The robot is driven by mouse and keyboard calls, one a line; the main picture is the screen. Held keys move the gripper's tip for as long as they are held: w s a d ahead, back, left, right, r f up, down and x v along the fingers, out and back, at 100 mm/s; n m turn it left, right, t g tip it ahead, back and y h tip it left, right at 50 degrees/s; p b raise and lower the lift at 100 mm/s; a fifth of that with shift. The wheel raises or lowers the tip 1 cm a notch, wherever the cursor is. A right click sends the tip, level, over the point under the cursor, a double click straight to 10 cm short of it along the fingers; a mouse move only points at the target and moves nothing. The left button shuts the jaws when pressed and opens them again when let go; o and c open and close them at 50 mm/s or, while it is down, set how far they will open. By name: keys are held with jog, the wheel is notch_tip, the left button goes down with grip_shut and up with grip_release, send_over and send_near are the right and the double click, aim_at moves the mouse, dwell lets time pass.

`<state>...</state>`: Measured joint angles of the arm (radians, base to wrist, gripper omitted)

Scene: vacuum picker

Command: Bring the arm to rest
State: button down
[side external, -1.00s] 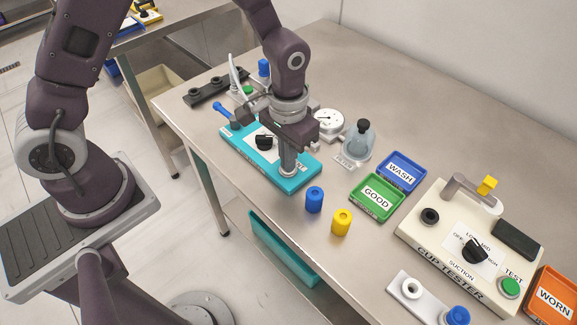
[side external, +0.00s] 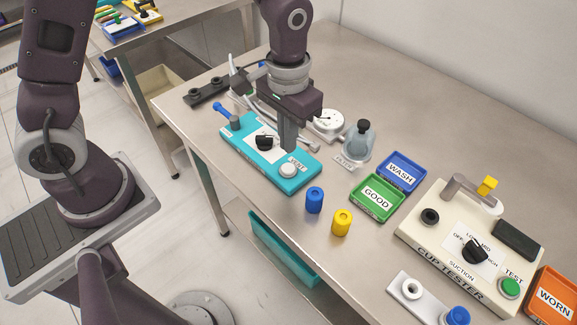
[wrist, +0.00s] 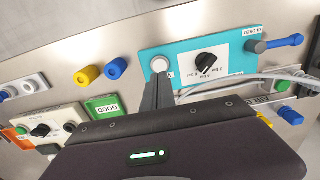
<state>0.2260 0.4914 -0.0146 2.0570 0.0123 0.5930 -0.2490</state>
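My gripper (side external: 289,149) is above the teal panel (side external: 251,150), over the end with the round white button (side external: 288,169). Its fingers look shut together and hold nothing. In the wrist view, the closed fingertips (wrist: 159,77) lie just below the white button (wrist: 160,64) in the picture. The panel also carries a black knob (side external: 264,142) and a blue-handled lever (side external: 223,109). A small label beside the button shows only in part.
Blue (side external: 314,200) and yellow (side external: 342,222) cups stand in front of the green GOOD tray (side external: 357,202) and blue WASH tray (side external: 421,174). A gauge (side external: 327,123) and clear filter jar (side external: 359,141) stand behind the panel. The cup tester (side external: 413,238) is at the right.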

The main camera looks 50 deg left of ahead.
jog(key=s+a+r+t, duration=0.2)
jog(key=s+a+r, duration=0.1)
jog(key=r, duration=0.4)
jog(key=s+a+r+t, duration=0.1)
jog(key=s+a+r, duration=0.1)
jog(key=s+r, duration=0.35)
jog(key=s+a+r+t, duration=0.2)
jog(key=s+r, duration=0.3)
jog(key=s, duration=0.4)
jog(key=shift+a+r+t, duration=0.15)
jog(key=shift+a+t, duration=0.15)
jog(key=shift+a, duration=0.15)
jog(key=c, duration=2.1)
grip_release()
jog(key=shift+w, duration=0.1)
